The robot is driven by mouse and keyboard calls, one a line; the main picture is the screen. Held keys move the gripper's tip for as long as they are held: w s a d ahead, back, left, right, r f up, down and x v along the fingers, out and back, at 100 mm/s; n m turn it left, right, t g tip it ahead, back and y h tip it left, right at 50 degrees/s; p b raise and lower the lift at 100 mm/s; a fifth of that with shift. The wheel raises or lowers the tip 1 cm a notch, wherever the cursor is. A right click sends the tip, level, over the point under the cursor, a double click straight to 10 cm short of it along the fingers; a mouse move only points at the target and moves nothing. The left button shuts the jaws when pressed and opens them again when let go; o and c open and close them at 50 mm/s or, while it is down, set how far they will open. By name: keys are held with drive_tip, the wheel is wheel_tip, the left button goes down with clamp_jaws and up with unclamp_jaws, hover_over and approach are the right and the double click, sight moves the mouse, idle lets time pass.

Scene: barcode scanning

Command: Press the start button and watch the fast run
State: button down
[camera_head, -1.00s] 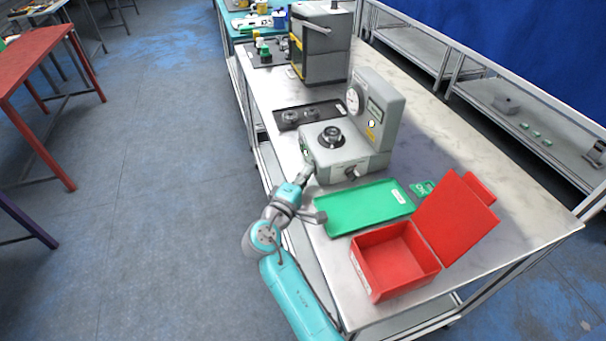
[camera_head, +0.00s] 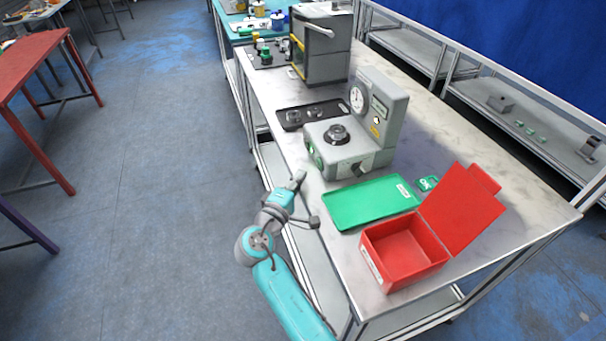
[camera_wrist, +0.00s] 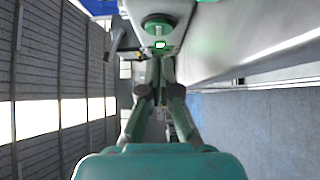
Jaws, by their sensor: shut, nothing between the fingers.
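The grey test machine (camera_head: 385,125) stands on the metal bench, with a round dial, a dark round fixture on its base and a small white light on its upright. A green round button (camera_head: 316,156) is on the base's left side. The button (camera_wrist: 159,24) also shows in the wrist view, at the top, with a small lit green square (camera_wrist: 160,44) beside it. My gripper (camera_head: 300,175) is shut and empty, just off the machine's left side in the head view. In the wrist view its fingertips (camera_wrist: 155,64) point toward the button and look apart from it.
A green tray (camera_head: 372,203) and an open red box (camera_head: 402,262) are at the bench's near end. A green OK tag (camera_head: 428,183) lies beside the tray. A black tray (camera_head: 312,114) and a grey cabinet (camera_head: 325,50) stand farther back. Open floor (camera_head: 160,200) is on the left.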

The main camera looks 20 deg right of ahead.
drive_tip(key=v, duration=0.8)
drive_tip(key=shift+a, duration=0.3)
idle(1.6)
